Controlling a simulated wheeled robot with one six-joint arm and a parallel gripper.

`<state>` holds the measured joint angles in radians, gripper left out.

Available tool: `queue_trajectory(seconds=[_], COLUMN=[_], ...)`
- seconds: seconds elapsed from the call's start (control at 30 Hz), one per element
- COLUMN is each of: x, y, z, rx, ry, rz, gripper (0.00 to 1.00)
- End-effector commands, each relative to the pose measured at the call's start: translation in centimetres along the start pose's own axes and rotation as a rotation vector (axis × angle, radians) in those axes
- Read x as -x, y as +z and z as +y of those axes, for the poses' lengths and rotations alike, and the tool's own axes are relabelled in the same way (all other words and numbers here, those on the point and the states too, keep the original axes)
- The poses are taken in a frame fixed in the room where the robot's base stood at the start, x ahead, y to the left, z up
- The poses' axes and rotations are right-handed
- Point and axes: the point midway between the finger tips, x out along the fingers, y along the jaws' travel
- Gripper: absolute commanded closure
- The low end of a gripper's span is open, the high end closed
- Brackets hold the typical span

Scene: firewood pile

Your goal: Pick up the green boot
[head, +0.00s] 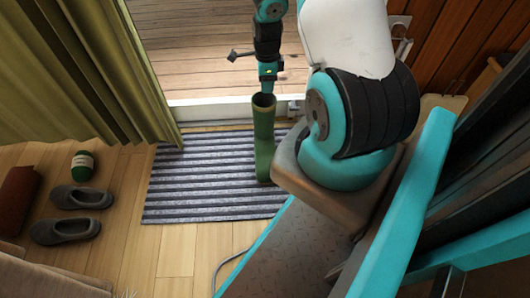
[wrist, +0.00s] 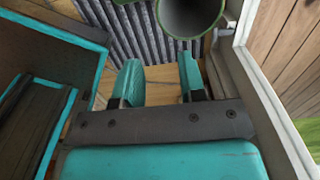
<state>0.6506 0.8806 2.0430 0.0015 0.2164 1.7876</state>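The green boot (head: 264,138) stands upright on the striped mat, its open top facing up. In the wrist view, the boot's dark round opening (wrist: 190,14) is at the top edge, beyond the fingertips and in line with the right finger. My gripper (head: 267,85) points down and appears just above or behind the boot's top in the head view; the exact gap cannot be told. In the wrist view my gripper (wrist: 159,78) has its two teal fingers apart, with only floor and mat between them. My arm hides part of the mat's right side.
The grey striped mat (head: 190,180) lies before the door threshold (head: 210,108). A green curtain (head: 90,60) hangs at upper left. A wooden deck (head: 190,45) lies beyond the threshold.

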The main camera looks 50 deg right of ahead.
Motion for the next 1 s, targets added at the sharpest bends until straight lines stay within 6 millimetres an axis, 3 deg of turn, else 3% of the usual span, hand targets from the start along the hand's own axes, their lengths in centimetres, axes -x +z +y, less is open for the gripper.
queue_trajectory(seconds=[0.03,0.3,0.67,1.0], x=[-2.0,-7.8,-10.4,-14.9], y=[0.0,0.1,0.3,0.7], z=[0.1,0.1,0.0,-0.1], rx=[0.002,0.005,0.006,0.006], ry=[0.003,0.004,0.002,0.003], rz=[0.0,0.0,-0.001,-0.001], gripper=[0.63,0.63,0.63,0.63])
